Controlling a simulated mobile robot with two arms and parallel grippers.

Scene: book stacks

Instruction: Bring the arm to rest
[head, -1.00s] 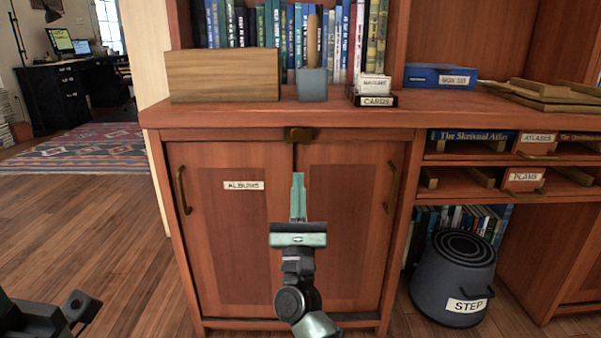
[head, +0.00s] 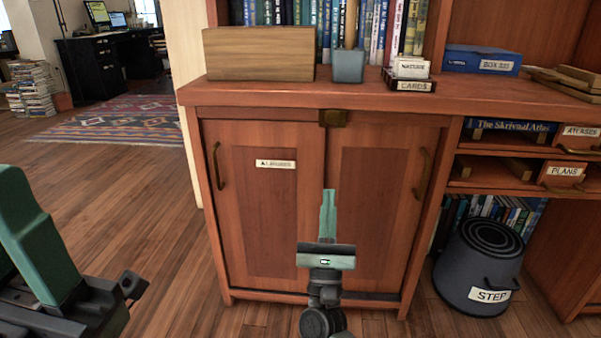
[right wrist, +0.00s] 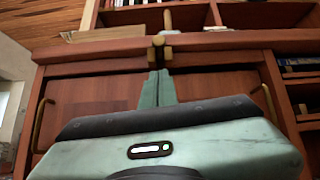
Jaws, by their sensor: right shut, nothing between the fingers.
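My right gripper (head: 328,212) is in front of the double-door cabinet (head: 265,185), below the brass latch (head: 333,118) in the head view. Its green fingers are together and empty, pointing up in the picture. In the right wrist view the shut fingers (right wrist: 157,90) show in front of the seam between the doors, with the latch (right wrist: 158,52) above. A green finger and dark body of my left gripper (head: 38,240) show at the left edge of the head view. The rest of it is cut off, so its opening is unclear.
On the cabinet top stand a wooden box (head: 258,54), a grey-blue cup (head: 347,65), a card holder (head: 410,78) and a blue box (head: 483,60). A dark step stool (head: 480,265) is at right. Open wood floor (head: 130,190) lies left, with a rug (head: 110,125) beyond.

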